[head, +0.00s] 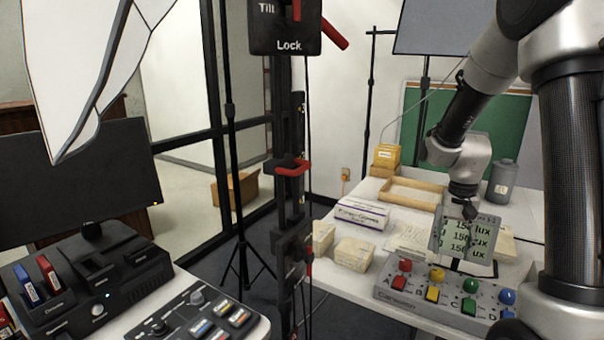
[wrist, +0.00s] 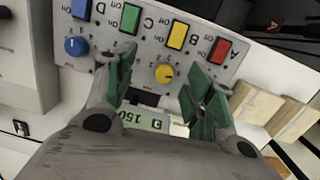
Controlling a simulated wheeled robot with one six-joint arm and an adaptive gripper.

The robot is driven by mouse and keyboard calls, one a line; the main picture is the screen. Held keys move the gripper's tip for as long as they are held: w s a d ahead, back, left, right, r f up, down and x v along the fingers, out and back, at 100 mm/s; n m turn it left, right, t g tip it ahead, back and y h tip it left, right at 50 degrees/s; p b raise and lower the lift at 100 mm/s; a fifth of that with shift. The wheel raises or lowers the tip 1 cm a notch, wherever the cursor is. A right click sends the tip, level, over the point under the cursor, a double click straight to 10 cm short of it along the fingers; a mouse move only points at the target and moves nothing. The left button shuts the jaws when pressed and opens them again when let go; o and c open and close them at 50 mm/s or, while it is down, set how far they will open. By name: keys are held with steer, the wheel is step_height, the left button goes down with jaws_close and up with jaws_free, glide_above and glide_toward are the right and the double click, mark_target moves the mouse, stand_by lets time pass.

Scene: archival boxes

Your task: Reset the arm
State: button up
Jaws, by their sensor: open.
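My arm reaches down from the upper right of the head view, and my gripper (head: 466,208) hangs over the white table, close to a small grey display (head: 465,238) that reads 150 lux on several rows. In the wrist view my gripper (wrist: 160,85) is open, its two green-padded fingers spread with nothing held between them. The control box (wrist: 148,30) with coloured buttons and knobs lies beyond the fingertips. Part of the display (wrist: 146,121) shows between the fingers. I cannot tell whether the fingers touch the display or the box.
The control box (head: 440,301) stands at the table's front edge. Small cartons (head: 353,254), a white labelled box (head: 361,213), a wooden tray (head: 411,194) and a grey bottle (head: 502,180) stand around. A dark stand (head: 290,150) rises left of the table.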

steer(key=s+a+r+n+t, duration=0.2)
steer(key=s+r+n, duration=0.1)
steer(key=s+r, duration=0.6)
steer(key=s+a+r+n+t, duration=0.2)
steer(key=s+r+n+t, duration=0.1)
steer(key=s+r, duration=0.6)
steer(key=shift+s+a+r+n+t, duration=0.25)
steer(key=shift+s+a+n+t, duration=0.1)
steer(key=shift+s, duration=0.6)
